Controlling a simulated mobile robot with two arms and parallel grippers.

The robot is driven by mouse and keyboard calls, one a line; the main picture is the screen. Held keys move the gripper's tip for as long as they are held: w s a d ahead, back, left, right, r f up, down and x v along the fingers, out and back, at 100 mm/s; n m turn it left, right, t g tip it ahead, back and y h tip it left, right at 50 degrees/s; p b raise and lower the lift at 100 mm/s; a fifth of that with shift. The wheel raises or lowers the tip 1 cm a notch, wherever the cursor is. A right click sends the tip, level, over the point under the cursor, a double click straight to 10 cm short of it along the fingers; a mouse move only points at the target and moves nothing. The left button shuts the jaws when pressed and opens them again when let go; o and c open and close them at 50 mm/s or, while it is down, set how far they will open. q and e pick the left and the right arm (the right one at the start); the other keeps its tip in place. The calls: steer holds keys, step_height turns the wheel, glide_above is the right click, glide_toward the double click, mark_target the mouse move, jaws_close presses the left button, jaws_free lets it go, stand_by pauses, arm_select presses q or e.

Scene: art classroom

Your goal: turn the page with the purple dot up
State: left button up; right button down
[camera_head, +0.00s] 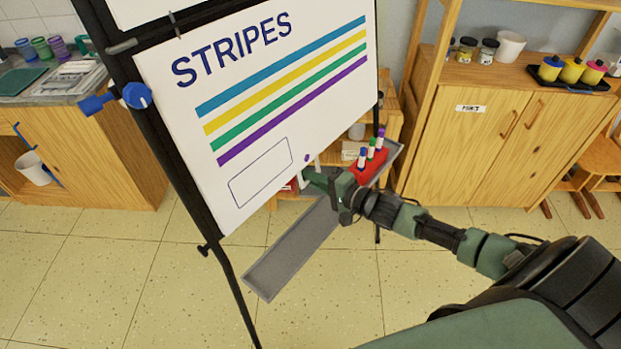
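The white page (240,112) headed STRIPES hangs on a dark easel, with blue, yellow, green and purple stripes and an outlined box. Its purple dot (308,158) is near the lower edge, right of the box. My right gripper (309,173) is at that edge, just below the dot. The page looks flat and hanging down. My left gripper is not in view.
The easel's grey tray (290,251) runs below the page, under my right gripper. A red holder (370,167) with several markers stands on it, close to my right wrist. A wooden cabinet (462,135) is behind at the right. Tiled floor is open at the left.

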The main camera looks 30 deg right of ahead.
steer(key=r+p+v, duration=0.1)
steer(key=p+v, duration=0.6)
steer(key=v, duration=0.2)
stand_by(0.5)
steer(key=s+d+r+p, duration=0.3)
steer(key=s+r+p, duration=0.1)
steer(key=s+p, duration=0.3)
steer(key=shift+s+r+p, duration=0.3)
steer(key=shift+r+p, duration=0.1)
steer(key=shift+p, duration=0.1)
stand_by(0.3)
steer(key=shift+d, duration=0.1)
